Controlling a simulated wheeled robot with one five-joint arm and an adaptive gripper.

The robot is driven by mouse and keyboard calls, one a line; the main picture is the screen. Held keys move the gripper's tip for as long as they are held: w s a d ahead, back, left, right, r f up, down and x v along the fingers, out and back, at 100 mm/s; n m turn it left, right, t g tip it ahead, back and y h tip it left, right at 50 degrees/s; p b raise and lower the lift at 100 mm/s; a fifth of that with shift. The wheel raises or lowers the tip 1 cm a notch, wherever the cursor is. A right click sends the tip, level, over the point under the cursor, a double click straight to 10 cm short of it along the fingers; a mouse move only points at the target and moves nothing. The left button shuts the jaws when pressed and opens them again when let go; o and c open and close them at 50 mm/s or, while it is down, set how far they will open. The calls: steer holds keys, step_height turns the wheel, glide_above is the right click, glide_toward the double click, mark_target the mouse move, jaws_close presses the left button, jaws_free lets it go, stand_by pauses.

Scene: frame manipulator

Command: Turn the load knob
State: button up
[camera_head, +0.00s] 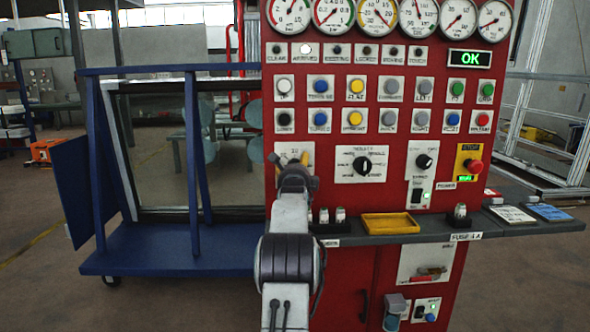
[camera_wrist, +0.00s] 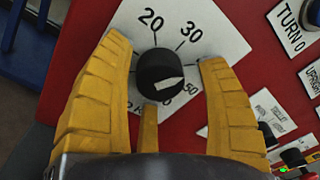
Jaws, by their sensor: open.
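The load knob (camera_wrist: 160,72) is round and black with a white mark that points right and slightly up in the wrist view. It sits on a white dial plate (camera_wrist: 215,35) that carries 20, 30 and other numbers. My gripper (camera_wrist: 165,53) is open, with yellow fingers to the left and right of the knob and a third finger below it. Gaps show between the fingers and the knob, so I see no grip on it. In the head view my gripper (camera_head: 294,170) is in front of the plate (camera_head: 306,149) and hides the knob.
The red panel (camera_head: 405,225) holds another black selector knob (camera_head: 362,165) to the right, rows of buttons and gauges above. A grey shelf (camera_head: 400,236) with a yellow tray (camera_head: 390,224) juts out below. A blue frame cart (camera_head: 165,262) stands to the left.

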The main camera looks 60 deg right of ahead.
steer(key=shift+c, duration=0.2)
steer(key=c, duration=1.2)
steer(key=shift+n, duration=0.4)
steer(key=n+b, duration=0.1)
steer(key=n, duration=0.2)
steer(key=shift+r+n+b, duration=0.1)
steer(key=shift+n+b, duration=0.5)
steer(key=shift+n, duration=1)
steer(key=o, duration=1.2)
